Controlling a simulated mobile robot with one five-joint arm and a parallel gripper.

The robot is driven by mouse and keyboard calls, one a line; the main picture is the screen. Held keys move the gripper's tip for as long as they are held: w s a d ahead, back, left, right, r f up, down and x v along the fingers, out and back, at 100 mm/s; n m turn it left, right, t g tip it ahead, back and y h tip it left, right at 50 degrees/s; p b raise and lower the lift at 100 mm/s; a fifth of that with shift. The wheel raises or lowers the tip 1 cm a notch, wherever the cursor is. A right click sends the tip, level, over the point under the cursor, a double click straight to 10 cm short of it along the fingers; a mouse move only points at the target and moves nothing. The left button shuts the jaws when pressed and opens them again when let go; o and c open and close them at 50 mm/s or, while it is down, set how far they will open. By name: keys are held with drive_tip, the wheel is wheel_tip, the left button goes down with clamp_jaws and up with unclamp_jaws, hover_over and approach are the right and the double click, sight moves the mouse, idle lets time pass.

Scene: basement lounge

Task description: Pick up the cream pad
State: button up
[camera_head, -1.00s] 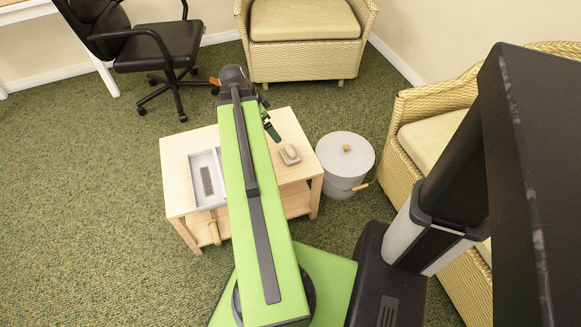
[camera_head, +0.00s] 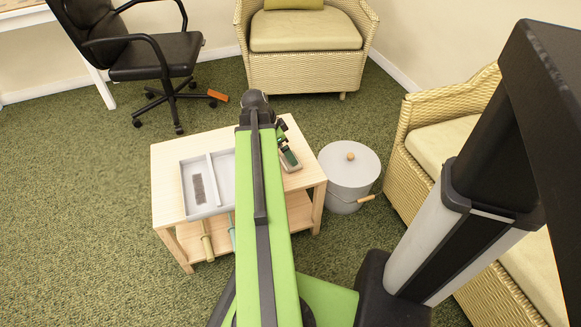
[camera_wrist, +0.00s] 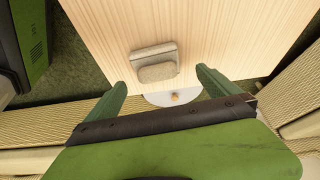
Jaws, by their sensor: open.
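The cream pad (camera_wrist: 157,72) is a small rounded oblong in the wrist view. It lies on or against a flat grey-beige block (camera_wrist: 150,52) on the light wooden table (camera_wrist: 105,30). My gripper (camera_wrist: 160,80) is open, and its two green fingers stand to the left and right of the pad in that picture, with gaps on both sides. Nothing is between the fingers' grip, and I cannot tell the height left above the pad. In the head view my gripper (camera_head: 288,159) is over the right part of the table (camera_head: 168,160) and mostly hides the pad.
A grey divided tray (camera_head: 222,170) with a dark strip (camera_head: 199,188) is left of my arm. A grey lidded bin (camera_head: 349,165) stands right of the table. Wicker armchairs (camera_head: 305,65), an office chair (camera_head: 155,60) and an orange block (camera_head: 218,95) are around.

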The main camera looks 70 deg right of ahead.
drive_tip(key=b+x, duration=0.5)
drive_tip(key=shift+a+f, duration=0.2)
drive_tip(key=shift+s+r, duration=0.1)
drive_tip(key=shift+r, duration=0.05)
drive_tip(key=c, duration=1.4)
wheel_tip(320, 180, up, 10)
drive_tip(key=p, duration=1)
drive_tip(key=shift+r+p, duration=0.2)
drive_tip(key=shift+p, duration=0.1)
drive_tip(key=shift+f, duration=0.1)
drive_tip(key=shift+f, duration=0.1)
